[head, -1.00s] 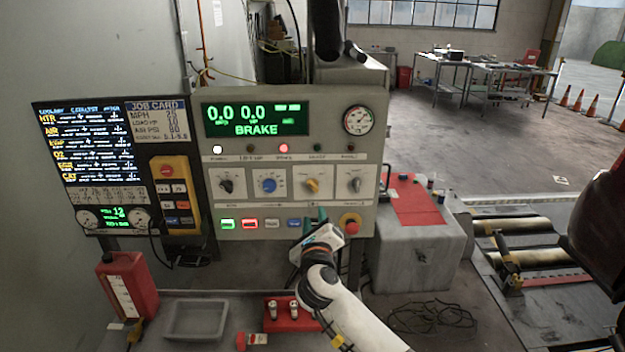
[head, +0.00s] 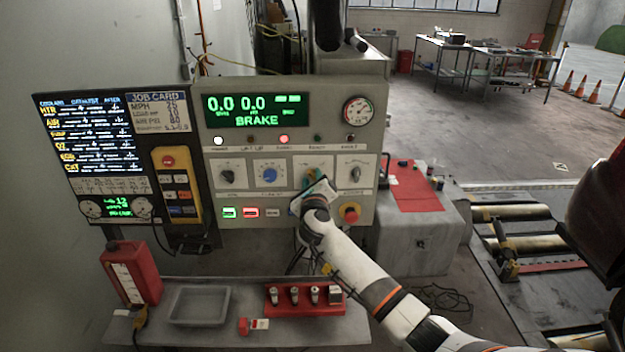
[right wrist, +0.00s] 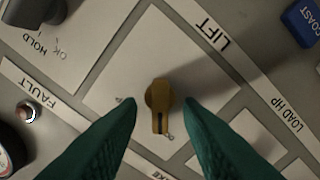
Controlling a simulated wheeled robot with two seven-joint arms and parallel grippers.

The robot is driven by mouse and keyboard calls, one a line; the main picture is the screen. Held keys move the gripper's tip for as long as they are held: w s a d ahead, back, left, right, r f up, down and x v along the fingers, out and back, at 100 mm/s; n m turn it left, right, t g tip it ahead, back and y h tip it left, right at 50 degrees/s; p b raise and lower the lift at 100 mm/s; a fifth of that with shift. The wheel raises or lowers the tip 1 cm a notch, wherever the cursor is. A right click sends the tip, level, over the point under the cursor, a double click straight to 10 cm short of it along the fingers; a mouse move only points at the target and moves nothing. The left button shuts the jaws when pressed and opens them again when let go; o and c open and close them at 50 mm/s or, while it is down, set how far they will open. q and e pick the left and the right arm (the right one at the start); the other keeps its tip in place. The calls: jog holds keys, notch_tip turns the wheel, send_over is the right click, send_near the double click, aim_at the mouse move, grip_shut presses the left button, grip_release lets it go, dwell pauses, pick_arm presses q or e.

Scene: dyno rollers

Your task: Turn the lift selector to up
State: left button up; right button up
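The lift selector is a yellow-brown knob (right wrist: 159,103) on a pale plate, near the printed word LIFT, in the right wrist view. Its slotted pointer end points toward the bottom of that picture, at a small mark too blurred to read. My right gripper (head: 314,181) is at the third knob of the console (head: 228,92) and largely hides it in the head view. In the right wrist view its two green fingers are open, one on each side of the knob, with a visible gap on both sides. My left gripper is not in view.
A black knob (head: 227,176), a blue knob (head: 269,175) and another knob (head: 356,174) sit in the same row. Below are lit buttons (head: 250,212) and a red stop button (head: 350,213). A shelf with a grey tray (head: 199,306) stands beneath.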

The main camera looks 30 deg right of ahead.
grip_shut()
